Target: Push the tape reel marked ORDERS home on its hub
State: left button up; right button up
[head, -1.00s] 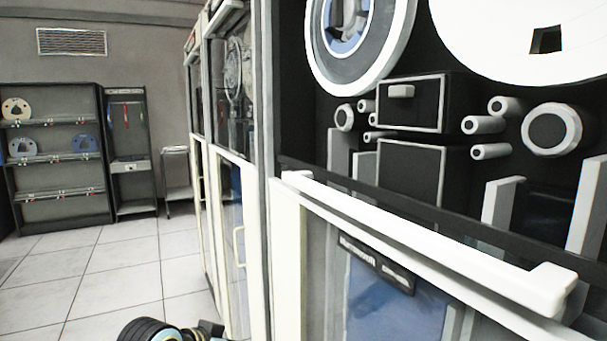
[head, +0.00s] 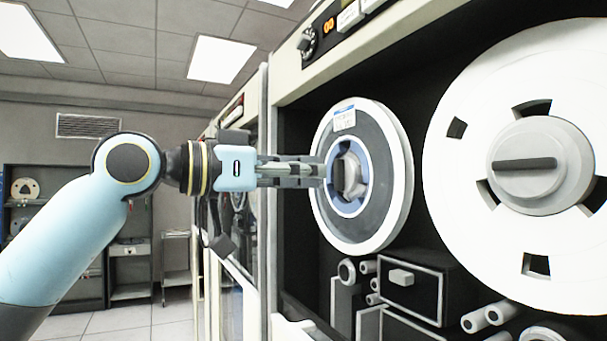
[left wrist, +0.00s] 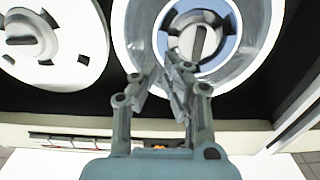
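The smaller tape reel (head: 387,150) has a pale rim, a dark tape band and a blue centre. My right gripper is out of view.
A large white reel (head: 450,195) on a grey hub stands right of the smaller one. Below are a dark box (head: 412,285) and rollers (head: 473,320). The cabinet's pale frame (head: 290,80) edges the bay. Shelves (head: 130,268) stand far left.

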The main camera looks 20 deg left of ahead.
aim_at(367, 174)
pick_arm(q)
jog(key=shift+p+x, duration=0.35)
jog(key=shift+x, duration=2.8)
jog(key=shift+w, duration=0.1)
jog(key=shift+x, duration=1.5)
jog(key=shift+w, duration=0.1)
jog(key=shift+w+d, duration=0.1)
jog(key=shift+w, duration=0.05)
